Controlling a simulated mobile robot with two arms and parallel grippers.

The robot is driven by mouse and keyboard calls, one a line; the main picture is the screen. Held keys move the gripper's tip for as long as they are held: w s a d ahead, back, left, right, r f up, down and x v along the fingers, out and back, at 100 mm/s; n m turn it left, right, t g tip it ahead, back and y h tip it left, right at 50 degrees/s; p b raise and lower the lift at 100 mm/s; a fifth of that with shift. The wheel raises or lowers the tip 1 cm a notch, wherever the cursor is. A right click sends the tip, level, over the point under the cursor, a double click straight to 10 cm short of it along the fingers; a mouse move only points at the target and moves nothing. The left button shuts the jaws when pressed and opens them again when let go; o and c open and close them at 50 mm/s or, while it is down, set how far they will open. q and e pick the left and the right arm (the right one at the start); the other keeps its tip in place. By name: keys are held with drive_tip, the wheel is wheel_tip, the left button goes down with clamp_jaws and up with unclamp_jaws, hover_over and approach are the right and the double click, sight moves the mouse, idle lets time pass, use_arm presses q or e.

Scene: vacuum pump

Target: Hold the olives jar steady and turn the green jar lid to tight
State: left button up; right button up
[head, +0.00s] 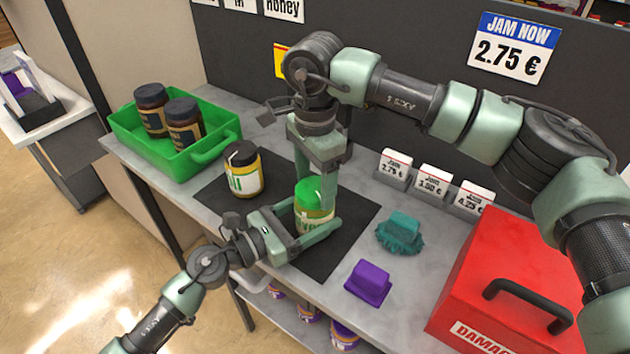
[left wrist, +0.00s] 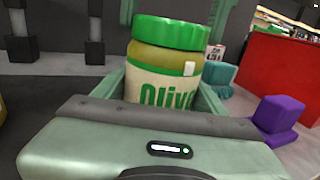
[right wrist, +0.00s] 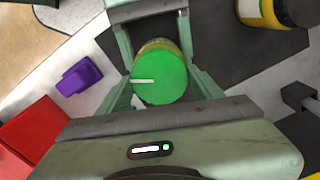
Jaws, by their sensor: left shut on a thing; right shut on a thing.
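The olives jar (left wrist: 150,85) stands upright on the dark mat (head: 355,215), with its green lid (head: 309,190) on top. My left gripper (head: 318,232) is shut on the jar's body from the front left, one finger on each side. My right gripper (head: 322,185) comes down from above, its fingers on either side of the lid. The right wrist view shows the lid (right wrist: 160,80) from above, with a white mark pointing left. The head view hides part of the lid behind my right fingers.
Another jar with a black lid (head: 242,170) stands left on the mat. A green crate (head: 210,150) holds two dark-lidded jars. A teal brush-like thing (head: 400,232), a purple block (head: 368,282) and a red box (head: 520,270) stand to the right. Price cards (head: 433,182) line the back.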

sight(315, 188)
drive_tip(key=m, duration=1)
idle(0.6)
drive_tip(key=o, duration=1.4)
wheel_tip(315, 188, up, 12)
